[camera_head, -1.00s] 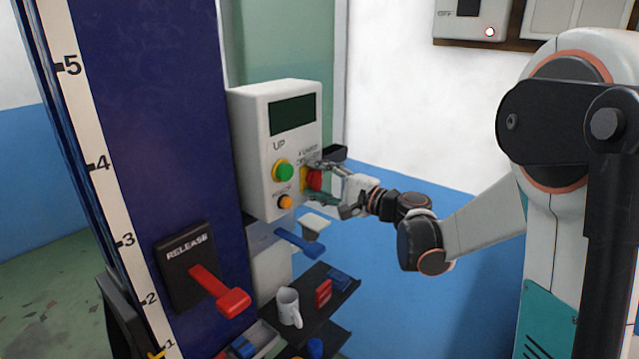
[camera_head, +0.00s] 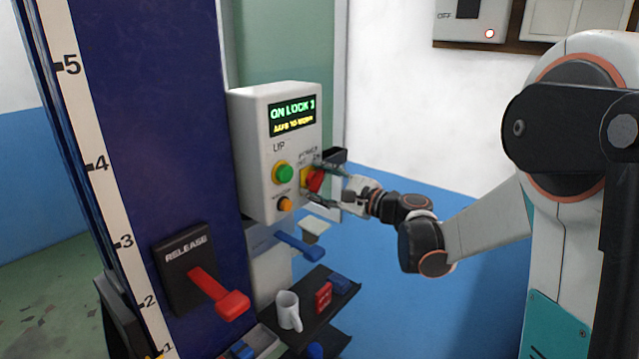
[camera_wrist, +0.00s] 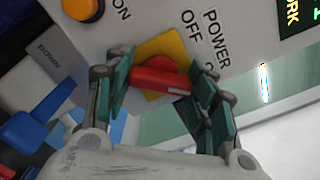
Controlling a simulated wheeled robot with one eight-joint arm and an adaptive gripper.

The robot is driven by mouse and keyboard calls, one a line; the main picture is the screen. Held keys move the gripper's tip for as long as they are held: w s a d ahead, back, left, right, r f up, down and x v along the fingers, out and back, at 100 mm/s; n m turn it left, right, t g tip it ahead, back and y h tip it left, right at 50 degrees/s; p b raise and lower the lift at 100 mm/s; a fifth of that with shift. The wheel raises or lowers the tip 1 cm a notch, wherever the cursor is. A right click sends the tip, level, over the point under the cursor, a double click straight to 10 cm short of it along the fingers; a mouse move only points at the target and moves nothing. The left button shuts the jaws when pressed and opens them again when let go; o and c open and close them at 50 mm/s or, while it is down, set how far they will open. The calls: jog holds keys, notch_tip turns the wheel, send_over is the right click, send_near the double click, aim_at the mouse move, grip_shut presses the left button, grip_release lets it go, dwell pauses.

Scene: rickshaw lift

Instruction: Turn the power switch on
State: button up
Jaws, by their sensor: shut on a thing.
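The power switch is a red rotary knob (camera_head: 316,180) on a yellow plate (camera_head: 305,178), on the right of the white control box (camera_head: 250,150). In the wrist view the red knob (camera_wrist: 160,79) lies between the teal fingers of my gripper (camera_wrist: 158,88), over the yellow plate (camera_wrist: 165,48) with POWER and OFF lettering beside it. My gripper (camera_head: 320,184) is shut on the knob. In the head view the knob sits tilted. The box's display (camera_head: 292,115) is lit with green and yellow text.
A green UP button (camera_head: 283,173) and an orange button (camera_head: 285,204) are left of the switch. A red RELEASE lever (camera_head: 218,294) and a blue lever (camera_head: 300,246) stick out below. The wall side right of the box is open.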

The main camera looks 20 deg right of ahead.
jog(key=o, duration=1.1)
jog(key=v, duration=1.2)
